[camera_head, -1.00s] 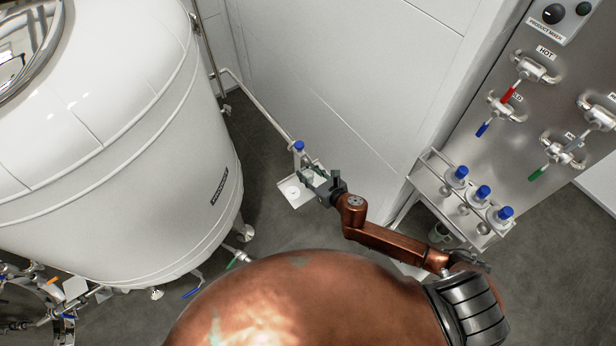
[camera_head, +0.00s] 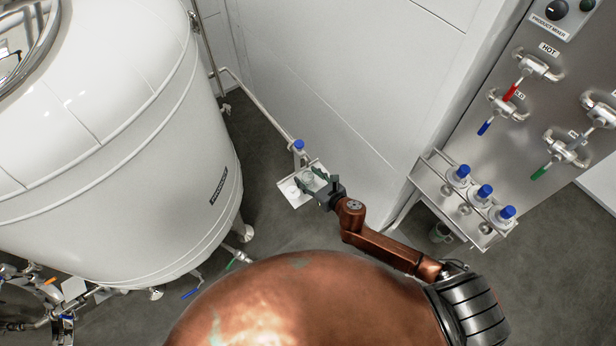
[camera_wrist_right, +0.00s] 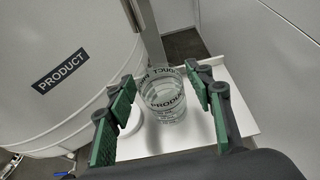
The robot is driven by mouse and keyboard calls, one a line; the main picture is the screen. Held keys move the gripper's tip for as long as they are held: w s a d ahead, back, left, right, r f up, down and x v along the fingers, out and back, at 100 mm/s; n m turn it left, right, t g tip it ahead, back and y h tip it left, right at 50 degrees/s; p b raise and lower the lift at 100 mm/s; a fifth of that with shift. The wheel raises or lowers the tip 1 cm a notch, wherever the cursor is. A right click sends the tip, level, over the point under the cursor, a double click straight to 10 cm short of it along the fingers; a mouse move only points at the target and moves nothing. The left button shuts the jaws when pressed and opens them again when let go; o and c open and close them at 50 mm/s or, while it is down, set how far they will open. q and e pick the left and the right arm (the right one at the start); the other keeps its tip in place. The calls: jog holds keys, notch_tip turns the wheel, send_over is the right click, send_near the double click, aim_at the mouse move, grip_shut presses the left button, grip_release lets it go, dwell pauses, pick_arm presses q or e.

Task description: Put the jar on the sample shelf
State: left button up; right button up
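The jar (camera_wrist_right: 165,100) is clear glass with dark PRODUCT lettering. It stands upright on a small white tray (camera_wrist_right: 238,88) below a pipe. In the head view the tray (camera_head: 297,202) is beside the big tank, and the jar (camera_head: 307,176) shows small near the fingers. My right gripper (camera_head: 312,183) is open, with its green-padded fingers on either side of the jar; gaps seem to remain. The right gripper also shows in the wrist view (camera_wrist_right: 162,98). The sample shelf (camera_head: 430,176) is a metal wall rack at the right. My left gripper is not in view.
A blue-handled sampling valve (camera_head: 299,147) is above the tray. A large white tank (camera_head: 110,150) is close on the left, a white wall (camera_head: 340,80) behind. A white round piece (camera_wrist_right: 131,122) lies beside the jar.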

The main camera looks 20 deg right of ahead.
jog(key=shift+r, duration=0.25)
jog(key=v, duration=1.2)
jog(key=shift+p, duration=0.45)
jog(key=shift+f, duration=0.1)
jog(key=s+d+f+m+g+h, duration=0.1)
jog(key=d+f+m+h, duration=0.1)
jog(key=d+f+m, duration=0.6)
jog(key=s+d+f+m+g+h, duration=0.15)
jog(key=d+f+m, duration=0.35)
jog(key=f, duration=0.8)
jog(key=s+d+f+m+g+h, duration=0.1)
jog(key=s+d+f+m, duration=0.1)
jog(key=s+f+m, duration=0.3)
jog(key=s+d+f+m+g+h, duration=0.1)
jog(key=s+d+f+m+g, duration=0.15)
jog(key=f, duration=0.45)
jog(key=s+d+f+m+g, duration=0.1)
jog(key=s+f+m+g, duration=0.1)
jog(key=s+f+m, duration=0.9)
jog(key=s+a+f+m+g, duration=0.1)
jog(key=s+a+f+m, duration=0.1)
jog(key=s, duration=1)
jog(key=s+a+f+m+g, duration=0.2)
jog(key=s+f+m, duration=0.3)
jog(key=s, duration=0.7)
jog(key=shift+a+f+g+y, duration=0.35)
jog(key=shift+a+f, duration=0.1)
jog(key=shift+a, duration=0.2)
